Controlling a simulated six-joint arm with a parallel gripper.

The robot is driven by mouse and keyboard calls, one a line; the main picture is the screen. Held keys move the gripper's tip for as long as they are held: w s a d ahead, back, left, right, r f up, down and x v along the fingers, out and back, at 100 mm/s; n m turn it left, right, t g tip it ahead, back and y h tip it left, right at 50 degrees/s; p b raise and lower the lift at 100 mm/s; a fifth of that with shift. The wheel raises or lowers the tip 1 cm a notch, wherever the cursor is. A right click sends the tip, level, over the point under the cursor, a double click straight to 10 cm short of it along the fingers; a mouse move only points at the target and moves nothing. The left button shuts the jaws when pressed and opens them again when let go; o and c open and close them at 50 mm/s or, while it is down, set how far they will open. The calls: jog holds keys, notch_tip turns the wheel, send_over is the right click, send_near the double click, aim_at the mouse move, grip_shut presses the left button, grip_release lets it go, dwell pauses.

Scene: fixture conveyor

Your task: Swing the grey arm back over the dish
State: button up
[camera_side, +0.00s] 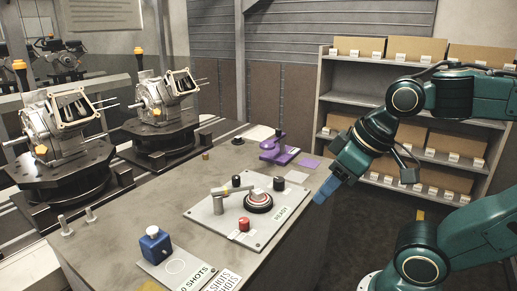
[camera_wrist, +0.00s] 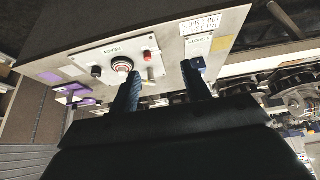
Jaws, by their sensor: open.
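The grey arm (camera_side: 230,189) is a short bar on a post on a pale plate (camera_side: 208,214), with a dark knob on top. In the side view it lies behind and left of the dish (camera_side: 258,202), its free end near the dish's back edge; I cannot tell whether it overlaps it. The dish is dark-rimmed with red and white rings, and also shows in the wrist view (camera_wrist: 122,64). My gripper (camera_side: 325,190) is in the air right of the plate, apart from it. In the wrist view its two fingers (camera_wrist: 161,72) are spread and empty.
The plate also carries a red button (camera_side: 243,224) and a black knob (camera_side: 279,183). A blue block (camera_side: 155,246) stands at the front left. A purple fixture (camera_side: 277,151) is at the bench's back. Machines on round bases (camera_side: 68,178) stand left; shelves of boxes (camera_side: 400,80) are behind.

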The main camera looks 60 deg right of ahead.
jog(key=w+d+r+n+g, duration=0.1)
jog(key=w+d+r+n, duration=0.15)
jog(key=w+r, duration=0.4)
jog(key=n+g, duration=0.5)
jog(key=n, duration=0.6)
send_over(236, 176)
notch_tip(236, 176, down, 9)
jog(key=shift+a+r, duration=0.1)
jog(key=shift+r, duration=0.1)
jog(key=shift+f, duration=0.1)
jog(key=shift+f, duration=6.8)
grip_shut()
